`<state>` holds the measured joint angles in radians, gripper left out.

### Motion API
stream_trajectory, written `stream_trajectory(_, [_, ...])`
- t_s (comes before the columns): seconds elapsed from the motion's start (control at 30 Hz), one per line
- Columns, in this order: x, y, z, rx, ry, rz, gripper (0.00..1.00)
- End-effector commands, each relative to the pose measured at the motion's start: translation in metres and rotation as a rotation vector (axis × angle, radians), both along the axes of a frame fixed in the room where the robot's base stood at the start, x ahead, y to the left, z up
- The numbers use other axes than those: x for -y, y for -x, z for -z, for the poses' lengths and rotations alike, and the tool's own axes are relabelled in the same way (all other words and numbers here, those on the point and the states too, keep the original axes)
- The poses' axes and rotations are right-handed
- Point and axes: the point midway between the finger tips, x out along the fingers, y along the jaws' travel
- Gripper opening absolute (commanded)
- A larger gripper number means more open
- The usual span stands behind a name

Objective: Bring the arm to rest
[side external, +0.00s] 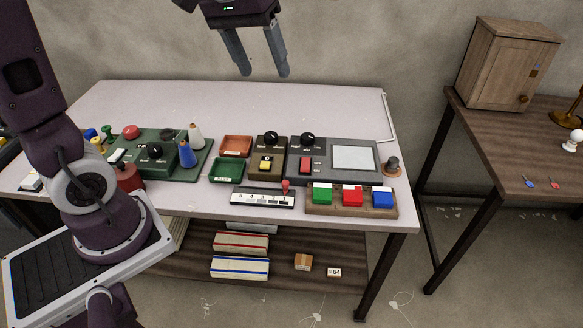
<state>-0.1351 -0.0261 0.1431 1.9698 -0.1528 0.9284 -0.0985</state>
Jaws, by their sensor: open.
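My gripper (264,73) hangs at the top middle of the side external view, with its two grey fingers apart and pointing down. Nothing is between the fingers. It is held well above the white table (150,97), clear of everything on it. Part of my arm fills the left side of the view. The upper part of the gripper is cut off by the top edge of the picture. No cloth shows in this view.
The table holds a green panel (205,158), orange (236,146) and green trays (227,169), a grey console (367,177), a slider box (262,198) and coloured blocks (353,195). A wooden cabinet (500,65) stands on a side table (490,150). The table's back strip is bare.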

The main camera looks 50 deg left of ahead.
Motion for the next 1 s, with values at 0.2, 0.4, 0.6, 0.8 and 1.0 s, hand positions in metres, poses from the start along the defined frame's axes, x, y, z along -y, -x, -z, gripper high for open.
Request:
stream_trajectory(0.2, [0.056, 0.137, -0.006, 0.151, -0.143, 0.305, 0.62])
stream_trajectory(0.4, [0.063, 0.182, 0.014, 0.200, -0.219, 0.407, 0.62])
stream_trajectory(0.6, [0.063, 0.183, 0.016, 0.201, -0.221, 0.410, 0.62])
stream_trajectory(0.8, [0.063, 0.183, 0.015, 0.201, -0.221, 0.408, 0.62])
stream_trajectory(1.0, [0.063, 0.183, 0.015, 0.201, -0.219, 0.408, 0.62])
